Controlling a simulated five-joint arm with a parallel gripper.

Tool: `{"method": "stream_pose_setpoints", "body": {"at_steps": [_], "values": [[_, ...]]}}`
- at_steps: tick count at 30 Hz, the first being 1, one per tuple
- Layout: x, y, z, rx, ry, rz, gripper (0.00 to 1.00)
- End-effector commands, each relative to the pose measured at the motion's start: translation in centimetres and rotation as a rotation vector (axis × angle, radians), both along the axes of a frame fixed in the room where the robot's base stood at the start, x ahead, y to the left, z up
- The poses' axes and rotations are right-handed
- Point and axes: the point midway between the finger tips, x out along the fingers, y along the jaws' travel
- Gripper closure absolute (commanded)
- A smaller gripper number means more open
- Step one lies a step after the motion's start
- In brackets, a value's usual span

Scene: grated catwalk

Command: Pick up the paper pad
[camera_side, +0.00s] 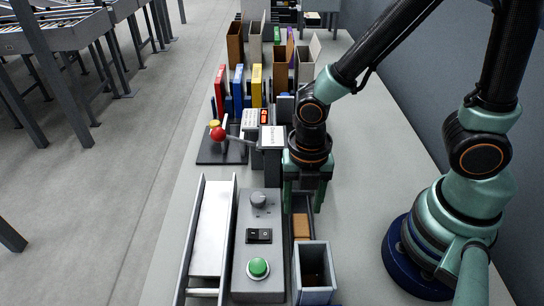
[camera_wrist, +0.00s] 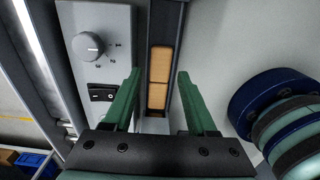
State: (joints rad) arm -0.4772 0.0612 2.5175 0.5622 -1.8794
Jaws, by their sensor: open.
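I cannot tell for sure which thing is the paper pad. Small tan blocks lie in a narrow dark channel; one tan block (camera_side: 301,226) shows just below my gripper (camera_side: 304,207) in the side view. In the wrist view, a tan block (camera_wrist: 160,62) and another behind it (camera_wrist: 158,96) lie in line between the fingers of my gripper (camera_wrist: 159,73). My gripper points down, open and empty, with its green fingers on either side of the channel. A pale sheet-like piece (camera_side: 272,136) on a small machine is partly hidden by my arm.
Left of the channel is a grey control box (camera_side: 258,228) with a knob, switch and green button. An open-topped bin (camera_side: 313,290) stands at the front. A red-knobbed lever (camera_side: 218,134) and upright binders (camera_side: 238,88) stand behind. The bench to the right (camera_side: 360,180) is clear.

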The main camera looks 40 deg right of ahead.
Motion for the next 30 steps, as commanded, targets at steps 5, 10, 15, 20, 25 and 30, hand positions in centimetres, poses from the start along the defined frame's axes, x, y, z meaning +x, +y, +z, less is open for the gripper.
{"method": "stream_pose_setpoints", "body": {"at_steps": [5, 10, 15, 20, 25, 30], "values": [[-0.3, 0.0, -1.6, -0.003, 0.006, 0.001, 0.43], [-0.4, 0.1, -3.6, -0.003, 0.006, 0.000, 0.43], [-0.4, 0.2, -4.8, -0.002, 0.004, 0.000, 0.43], [-0.3, 0.2, -5.1, 0.000, 0.000, 0.000, 0.43], [-0.3, 0.2, -5.1, 0.000, 0.000, 0.000, 0.43], [-0.3, 0.2, -5.1, 0.000, 0.000, 0.000, 1.00]]}}
